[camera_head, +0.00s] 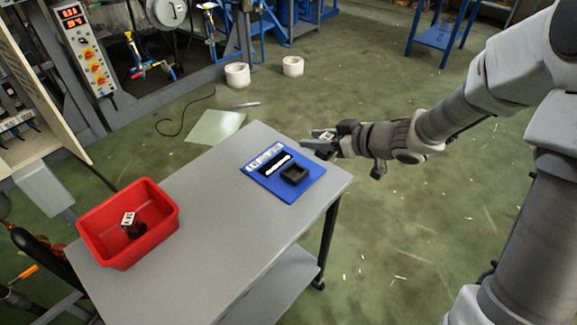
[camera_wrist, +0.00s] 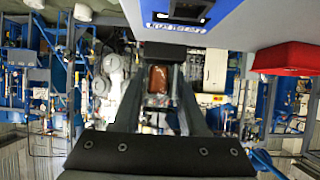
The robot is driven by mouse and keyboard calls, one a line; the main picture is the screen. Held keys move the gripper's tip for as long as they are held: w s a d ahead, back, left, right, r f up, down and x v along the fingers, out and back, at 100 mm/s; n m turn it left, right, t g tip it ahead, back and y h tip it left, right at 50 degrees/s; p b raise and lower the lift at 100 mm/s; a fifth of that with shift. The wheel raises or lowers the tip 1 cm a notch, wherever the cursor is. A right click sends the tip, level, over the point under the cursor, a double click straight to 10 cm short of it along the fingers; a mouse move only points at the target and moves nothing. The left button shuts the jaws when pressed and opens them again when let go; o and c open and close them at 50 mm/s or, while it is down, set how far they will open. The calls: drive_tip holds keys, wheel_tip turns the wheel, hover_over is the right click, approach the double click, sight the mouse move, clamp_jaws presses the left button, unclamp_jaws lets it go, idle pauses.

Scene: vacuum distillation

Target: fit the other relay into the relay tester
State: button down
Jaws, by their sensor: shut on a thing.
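The relay tester (camera_head: 284,171) is a blue plate on the grey table, with a white label strip and an empty-looking dark square socket (camera_head: 295,174). Its blue edge also shows at the top of the wrist view (camera_wrist: 178,25). My gripper (camera_head: 323,138) is off the table's right corner, to the right of the tester. It is shut on a relay, a brown block (camera_wrist: 158,79) between the fingers in the wrist view. In the head view the held relay is small and partly hidden by the fingers. Another relay (camera_head: 129,219), dark with a white marked top, stands in the red bin.
The red bin (camera_head: 165,237) is on the left part of the grey table (camera_head: 215,205); it also shows at the right of the wrist view (camera_wrist: 285,57). The tabletop between bin and tester is clear. A control panel (camera_head: 80,45) and white cylinders (camera_head: 237,75) stand beyond.

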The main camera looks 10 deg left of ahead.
drive_tip(key=a+f+b, duration=0.1)
drive_tip(key=a, duration=0.1)
drive_tip(key=a+f+b, duration=0.1)
drive_tip(key=a+f, duration=0.1)
drive_tip(key=a+f+b, duration=0.1)
drive_tip(key=a, duration=0.2)
drive_tip(key=shift+w+f, duration=0.15)
drive_tip(key=shift+f, duration=0.05)
drive_tip(key=shift+f+b, duration=1.15)
drive_tip(key=shift+f, duration=0.8)
drive_tip(key=shift+f, duration=0.15)
drive_tip(key=shift+c, duration=2.2)
unclamp_jaws()
